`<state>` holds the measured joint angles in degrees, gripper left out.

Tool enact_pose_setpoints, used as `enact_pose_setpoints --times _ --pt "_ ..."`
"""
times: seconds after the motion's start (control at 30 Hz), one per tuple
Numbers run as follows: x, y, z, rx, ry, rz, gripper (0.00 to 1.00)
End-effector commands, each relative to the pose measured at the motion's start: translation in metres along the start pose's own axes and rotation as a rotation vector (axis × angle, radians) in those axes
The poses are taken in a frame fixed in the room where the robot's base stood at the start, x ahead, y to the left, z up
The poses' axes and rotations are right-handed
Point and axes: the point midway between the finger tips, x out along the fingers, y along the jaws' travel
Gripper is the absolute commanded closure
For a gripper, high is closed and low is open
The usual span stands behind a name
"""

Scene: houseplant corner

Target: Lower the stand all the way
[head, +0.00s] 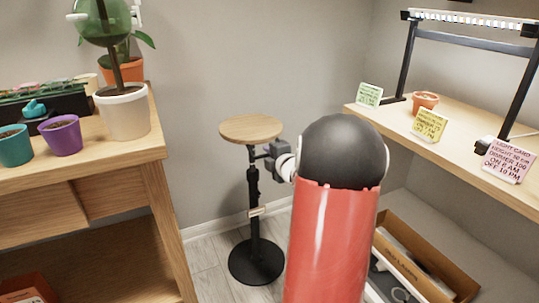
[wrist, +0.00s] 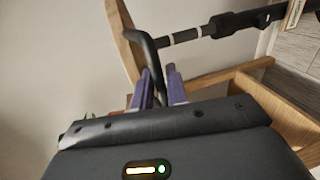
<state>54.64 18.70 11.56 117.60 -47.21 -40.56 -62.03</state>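The stand has a round wooden top (head: 251,129), a dark telescoping pole (head: 254,195) and a round black base (head: 256,262). It stands upright on the floor. In the wrist view the top's edge (wrist: 122,40) and the pole (wrist: 222,27) lie sideways. A bent black lever (wrist: 149,43) comes off the pole just below the top. My gripper (head: 267,152) is beside the upper pole, under the top.
A wooden bench (head: 157,150) with potted plants stands at left. A shelf (head: 450,140) with cards, a small pot and a lamp frame is at right. An open cardboard box (head: 440,262) sits below it. Bare floor shows around the stand's base, and a wall is behind.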

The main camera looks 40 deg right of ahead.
Motion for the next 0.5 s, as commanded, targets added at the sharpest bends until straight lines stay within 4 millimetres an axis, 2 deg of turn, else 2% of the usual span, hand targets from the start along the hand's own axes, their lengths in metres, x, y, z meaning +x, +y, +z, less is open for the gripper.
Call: enact_pose_setpoints --times 0.03,0.1,0.37,0.5 --pt "0.0 0.0 0.0 0.0 0.0 0.0 0.91" --pt "0.0 0.0 0.0 0.0 0.0 0.0 1.0" --pt "0.0 0.0 0.0 0.001 0.0 0.0 1.0" --pt "0.002 -0.011 0.0 0.001 0.0 -0.001 1.0"
